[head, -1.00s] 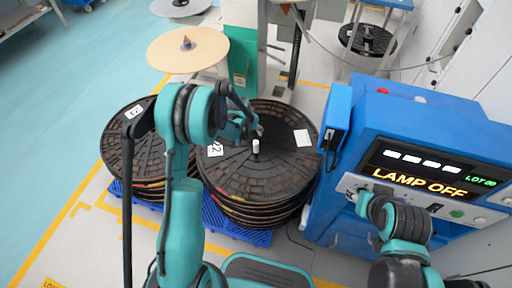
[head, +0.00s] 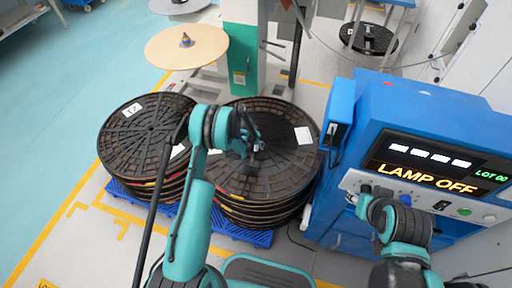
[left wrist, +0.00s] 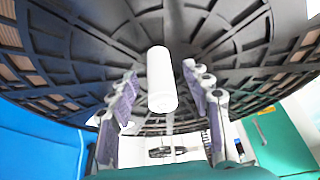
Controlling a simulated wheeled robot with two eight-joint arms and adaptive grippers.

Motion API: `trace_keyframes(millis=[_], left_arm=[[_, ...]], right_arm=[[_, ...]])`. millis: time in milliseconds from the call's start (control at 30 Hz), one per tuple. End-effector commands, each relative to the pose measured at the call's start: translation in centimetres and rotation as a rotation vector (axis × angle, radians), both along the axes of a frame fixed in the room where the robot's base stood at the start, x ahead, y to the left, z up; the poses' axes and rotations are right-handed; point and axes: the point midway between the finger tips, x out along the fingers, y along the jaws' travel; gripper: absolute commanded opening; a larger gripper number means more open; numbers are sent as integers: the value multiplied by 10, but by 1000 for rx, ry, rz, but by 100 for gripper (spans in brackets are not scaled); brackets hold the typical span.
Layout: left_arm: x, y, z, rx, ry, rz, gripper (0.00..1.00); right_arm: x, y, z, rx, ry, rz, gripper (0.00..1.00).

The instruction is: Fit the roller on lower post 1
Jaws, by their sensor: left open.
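The white roller (left wrist: 161,80) stands at the centre of the top black reel (head: 290,170) of the right stack. My left gripper (head: 254,142) is over that centre and hides most of the roller in the head view. In the left wrist view my left gripper (left wrist: 160,92) is open, with one finger on each side of the roller and a gap to each. My right gripper (head: 362,198) is at the panel of the blue machine; its fingers are too small to read.
A second stack of black reels (head: 140,135) stands to the left, on the same blue pallet (head: 120,188). The blue machine (head: 440,115) reads "LAMP OFF" and stands close on the right. A green column (head: 240,50) rises behind the reels. Floor at the left is clear.

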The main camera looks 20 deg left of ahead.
Motion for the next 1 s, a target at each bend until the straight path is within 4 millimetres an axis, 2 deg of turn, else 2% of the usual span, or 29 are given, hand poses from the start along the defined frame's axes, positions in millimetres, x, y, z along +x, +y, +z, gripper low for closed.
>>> trace_keyframes(millis=[33, 233, 267, 433, 767, 867, 1000], left_arm=[[2, 0, -5, 0, 0, 0, 50], [2, 0, -4, 0, 0, 0, 50], [2, 0, -4, 0, 0, 0, 44], [2, 0, -4, 0, 0, 1, 0], [2, 0, -3, 0, 0, 1, 0], [2, 0, 2, 0, 0, 1, 0], [2, 0, 18, 0, 0, 1, 0]], right_arm=[[0, 0, -3, 0, 0, 0, 40], [0, 0, -1, 0, 0, 0, 40], [0, 0, -1, 0, 0, 0, 40], [0, 0, -1, 0, 0, 0, 40], [0, 0, -1, 0, 0, 0, 40], [0, 0, 2, 0, 0, 0, 40], [0, 0, 11, 0, 0, 0, 40]])
